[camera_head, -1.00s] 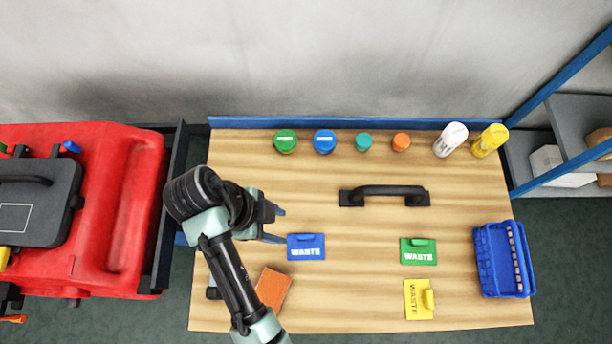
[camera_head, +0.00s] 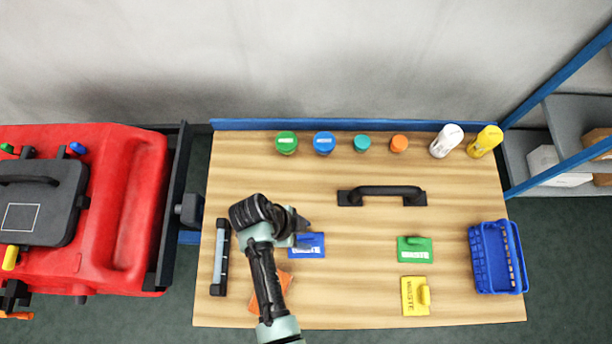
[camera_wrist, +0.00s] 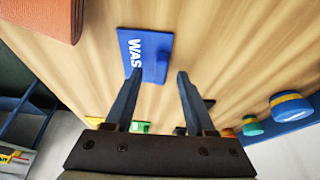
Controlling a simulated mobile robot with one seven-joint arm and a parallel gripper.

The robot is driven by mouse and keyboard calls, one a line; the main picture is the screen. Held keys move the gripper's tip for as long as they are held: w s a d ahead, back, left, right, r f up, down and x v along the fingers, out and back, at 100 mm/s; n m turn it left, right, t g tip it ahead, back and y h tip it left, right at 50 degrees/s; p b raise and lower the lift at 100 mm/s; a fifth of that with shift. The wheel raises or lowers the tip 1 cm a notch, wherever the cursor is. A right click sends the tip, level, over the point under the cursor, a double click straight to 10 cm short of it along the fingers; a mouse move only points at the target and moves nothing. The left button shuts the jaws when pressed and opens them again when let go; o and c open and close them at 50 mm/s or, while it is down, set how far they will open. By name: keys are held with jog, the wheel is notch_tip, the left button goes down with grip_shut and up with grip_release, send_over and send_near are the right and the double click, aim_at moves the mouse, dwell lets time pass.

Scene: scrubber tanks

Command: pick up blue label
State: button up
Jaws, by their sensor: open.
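The blue label (camera_head: 310,247) lies on the wooden table, left of the middle, with white lettering and a raised tab. It also shows in the wrist view (camera_wrist: 146,54), ahead of the fingertips. My gripper (camera_wrist: 158,78) is open and empty, its two fingers apart with the label just beyond them. In the head view my gripper (camera_head: 303,232) is over the table at the label's upper left and partly covers it. Whether the fingers touch the label I cannot tell.
An orange-brown block (camera_head: 284,281) lies under my arm. A green label (camera_head: 414,250), a yellow label (camera_head: 414,297) and a blue basket (camera_head: 480,262) are to the right. A black handle (camera_head: 383,195) and several caps and bottles stand behind. A squeegee-like bar (camera_head: 220,257) lies at left.

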jog(key=shift+d+f, duration=0.1)
jog(key=shift+f, duration=0.1)
grip_shut()
jog(key=shift+r, duration=0.1)
dwell(0.4)
